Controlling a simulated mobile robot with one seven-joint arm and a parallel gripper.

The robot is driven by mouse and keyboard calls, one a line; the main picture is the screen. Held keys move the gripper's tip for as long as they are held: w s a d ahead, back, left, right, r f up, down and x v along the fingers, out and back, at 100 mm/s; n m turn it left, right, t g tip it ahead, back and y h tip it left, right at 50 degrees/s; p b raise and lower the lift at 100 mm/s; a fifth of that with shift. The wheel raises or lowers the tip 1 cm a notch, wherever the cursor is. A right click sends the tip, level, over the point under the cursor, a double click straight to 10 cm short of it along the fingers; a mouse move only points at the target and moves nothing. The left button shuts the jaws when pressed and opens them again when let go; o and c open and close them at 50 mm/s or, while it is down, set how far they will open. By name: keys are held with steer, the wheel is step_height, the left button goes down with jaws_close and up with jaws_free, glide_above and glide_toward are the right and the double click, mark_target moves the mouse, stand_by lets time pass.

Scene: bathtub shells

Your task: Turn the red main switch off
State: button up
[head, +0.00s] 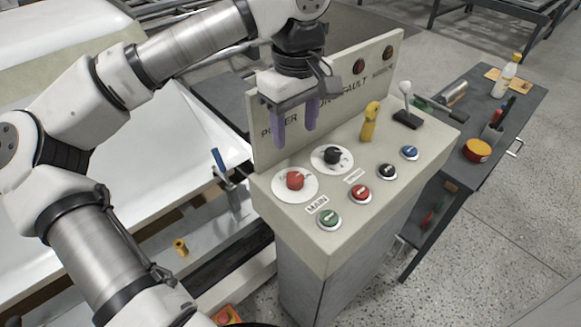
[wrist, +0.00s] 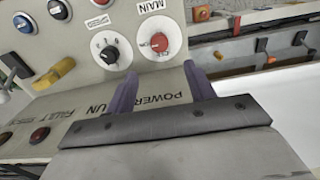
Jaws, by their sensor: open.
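The red main switch (head: 294,180) is a red knob on a round white plate at the near left corner of the control panel's top, beside the MAIN label (head: 317,204). In the wrist view the red knob (wrist: 159,42) shows beyond the fingers, with a pointer mark on it. A black rotary knob (head: 332,155) on a white plate sits next to it. My gripper (head: 296,128) is open and empty, its two purple fingers hanging near the panel's upright back plate, above and behind the red knob and apart from it. In the wrist view its fingers (wrist: 160,88) stand wide apart.
The panel's top (head: 425,155) also carries green, red, black and blue buttons, a yellow lever (head: 370,120) and a black-based joystick (head: 406,108). The upright plate (head: 345,80) rises behind. A dark side table (head: 505,125) with a bottle and tape stands right.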

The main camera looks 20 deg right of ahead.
mark_target(295, 176)
step_height(295, 176, down, 12)
steer(key=shift+p, duration=0.95)
steer(key=c, duration=1)
